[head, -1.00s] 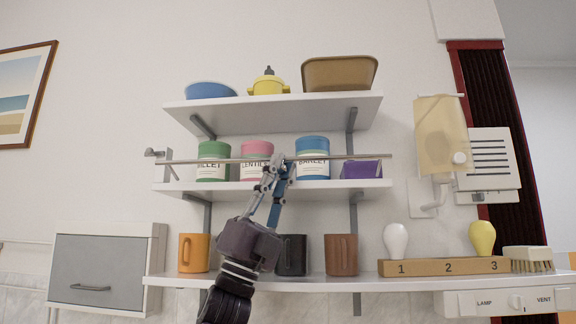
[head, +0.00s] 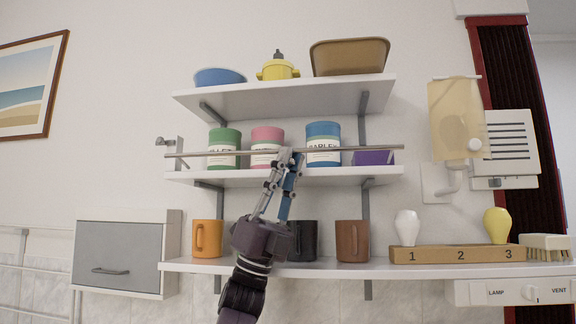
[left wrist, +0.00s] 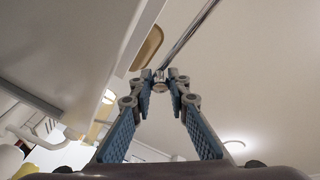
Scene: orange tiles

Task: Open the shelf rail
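The shelf rail (head: 220,153) is a thin metal bar across the front of the middle shelf (head: 290,177), before the jars. Its left end is near a grey bracket (head: 171,148), with a visible gap from the bracket's hook. My left gripper (head: 291,153) reaches up from below to the rail, near its middle. In the left wrist view the fingertips (left wrist: 167,78) close together around the rail (left wrist: 190,35), which runs off up and right. The exact contact is partly hidden by the fingers. My right gripper is not in view.
Behind the rail stand a green jar (head: 224,138), a pink jar (head: 267,136), a blue jar (head: 323,134) and a purple box (head: 373,158). Below, orange (head: 207,239), black (head: 303,243) and brown (head: 352,242) mugs stand on the lower shelf. The upper shelf (head: 290,97) overhangs.

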